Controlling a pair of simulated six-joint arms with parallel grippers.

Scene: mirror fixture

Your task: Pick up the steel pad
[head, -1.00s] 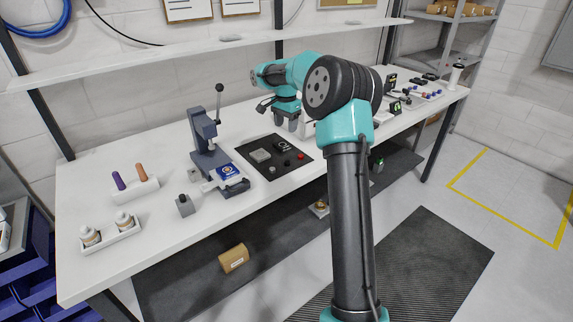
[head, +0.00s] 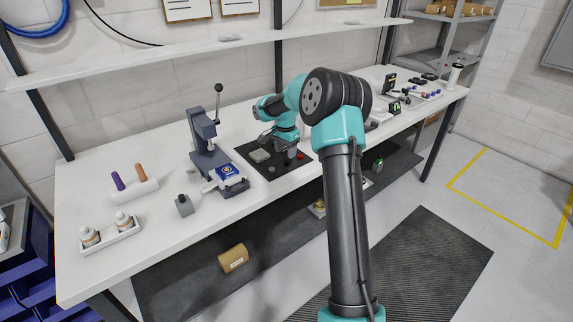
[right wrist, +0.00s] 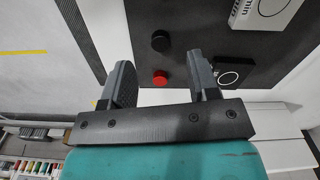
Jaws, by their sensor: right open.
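The steel pad (head: 272,168) looks like the small round grey piece near the front edge of the black mat (head: 246,150) in the head view. It is in a row with a black pad and a red pad (head: 300,156). In the right wrist view only the black pad (right wrist: 160,40) and red pad (right wrist: 160,78) show, beyond and between my fingers; the steel pad is not seen there. My right gripper (head: 279,147) is open and empty above the mat, to the right of and behind the steel pad. My left gripper is not in view.
A grey block (head: 260,155) with lettering lies on the mat. A lever press (head: 205,145) stands just left of it. A holder with purple and orange handles (head: 135,190) and a bottle tray (head: 110,236) are further left.

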